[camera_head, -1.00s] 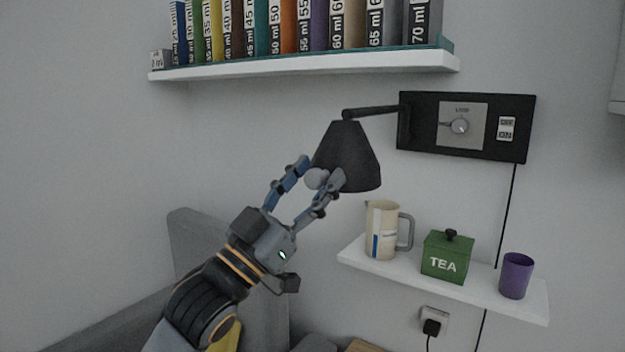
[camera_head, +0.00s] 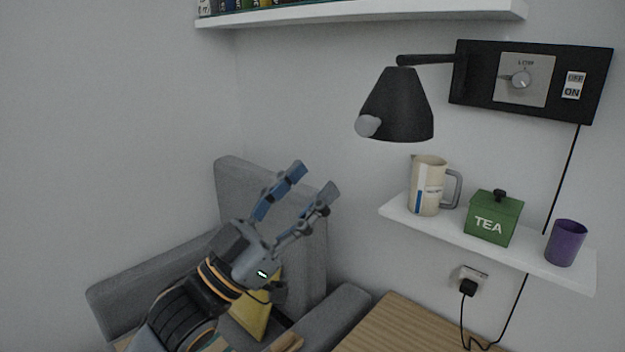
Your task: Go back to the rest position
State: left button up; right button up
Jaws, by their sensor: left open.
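My left gripper (camera_head: 314,178) is open and empty, its two fingers pointing up and to the right. It is in front of the grey armchair (camera_head: 237,180), below and to the left of the black lamp (camera_head: 398,108). The lamp hangs on an arm from the black wall panel (camera_head: 479,75), with a pale round bulb (camera_head: 368,126) at its lower left edge. The gripper does not touch the lamp. My right gripper is not in the picture.
A white wall shelf (camera_head: 520,258) holds a cream jug (camera_head: 427,185), a green TEA box (camera_head: 494,218) and a purple cup (camera_head: 565,243). A plug (camera_head: 468,288) sits below it. A wooden table (camera_head: 400,325) stands at the bottom. An upper shelf (camera_head: 370,13) runs along the top.

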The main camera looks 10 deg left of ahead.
pick_arm(q)
jog(key=a+f+n+g+y, duration=0.1)
jog(key=a+f+n+y, duration=0.2)
jog(key=f, duration=0.6)
jog(key=a+f+n+y, duration=0.1)
jog(key=f+n+y, duration=0.1)
jog(key=f+y, duration=0.55)
jog(key=a+f+n+g+y, duration=0.1)
jog(key=f+n+y, duration=0.2)
jog(key=f, duration=0.8)
jog(key=s+a+f+n+g+y, duration=0.1)
jog(key=s+a+f+g+y, duration=0.2)
jog(key=s+f, duration=0.45)
jog(key=s+a+f+g, duration=0.3)
jog(key=s+f+g, duration=0.1)
jog(key=s+f, duration=0.35)
jog(key=s+a+f+n+g+y, duration=0.1)
jog(key=s+a+f+g+y, duration=0.1)
jog(key=s+a+f+g, duration=0.35)
jog(key=s+d+f+p, duration=0.1)
jog(key=s+f, duration=0.1)
jog(key=f, duration=1)
jog(key=s+d+f, duration=0.1)
jog(key=f, duration=1)
jog(key=s+a+f, duration=0.3)
jog(key=s+f, duration=1.4)
jog(key=shift+s+f+g+p, duration=0.3)
jog(key=shift+f+g+p, duration=0.05)
jog(key=shift+g+p, duration=0.1)
